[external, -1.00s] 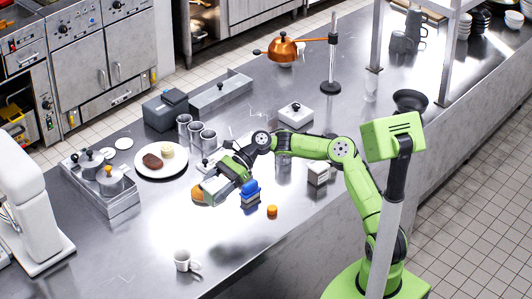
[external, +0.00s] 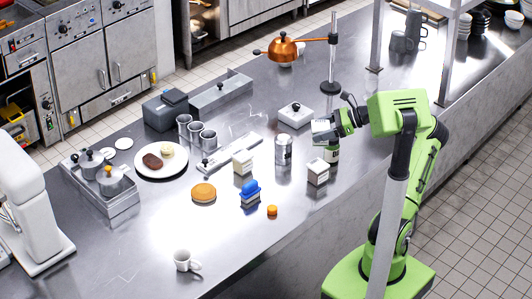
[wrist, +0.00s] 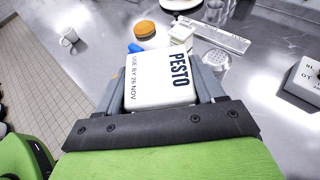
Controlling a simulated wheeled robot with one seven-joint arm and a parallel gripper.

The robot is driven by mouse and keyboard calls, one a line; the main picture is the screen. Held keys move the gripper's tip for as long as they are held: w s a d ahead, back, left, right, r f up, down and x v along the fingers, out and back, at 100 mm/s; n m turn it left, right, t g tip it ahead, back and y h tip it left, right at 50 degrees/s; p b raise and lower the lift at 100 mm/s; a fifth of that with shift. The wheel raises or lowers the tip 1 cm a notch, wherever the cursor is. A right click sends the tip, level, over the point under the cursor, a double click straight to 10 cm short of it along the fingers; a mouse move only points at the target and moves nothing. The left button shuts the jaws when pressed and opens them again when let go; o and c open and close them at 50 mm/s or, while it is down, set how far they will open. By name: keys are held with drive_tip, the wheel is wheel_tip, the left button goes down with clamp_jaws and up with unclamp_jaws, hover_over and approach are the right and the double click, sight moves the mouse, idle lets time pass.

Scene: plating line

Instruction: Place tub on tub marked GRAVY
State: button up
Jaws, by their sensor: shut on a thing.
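My gripper (external: 326,132) is shut on a white tub (wrist: 160,80) lettered PESTO, USE BY 26 NOV; a finger shows on each side of it in the wrist view. White tubs stand on the counter: one at the middle (external: 242,164) and one at the right (external: 318,173), below my gripper. A wider box (wrist: 304,82) with a partly cut-off label is at the right of the wrist view. I cannot read GRAVY on anything.
An orange disc (external: 203,193), a blue-topped item (external: 250,192), a small orange cap (external: 272,210) and a white mug (external: 183,260) are farther left. The front counter is mostly clear.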

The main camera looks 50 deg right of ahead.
wheel_tip(320, 180, down, 9)
drive_tip(key=shift+w+b, duration=0.1)
drive_tip(key=shift+b, duration=1.1)
drive_tip(key=o, duration=1.2)
drive_tip(key=shift+c, duration=0.2)
drive_tip(key=shift+d+r, duration=0.15)
drive_tip(key=p+v, duration=0.3)
drive_tip(key=v, duration=0.8)
drive_tip(key=shift+s+r, duration=0.2)
drive_tip(key=shift+s, duration=0.15)
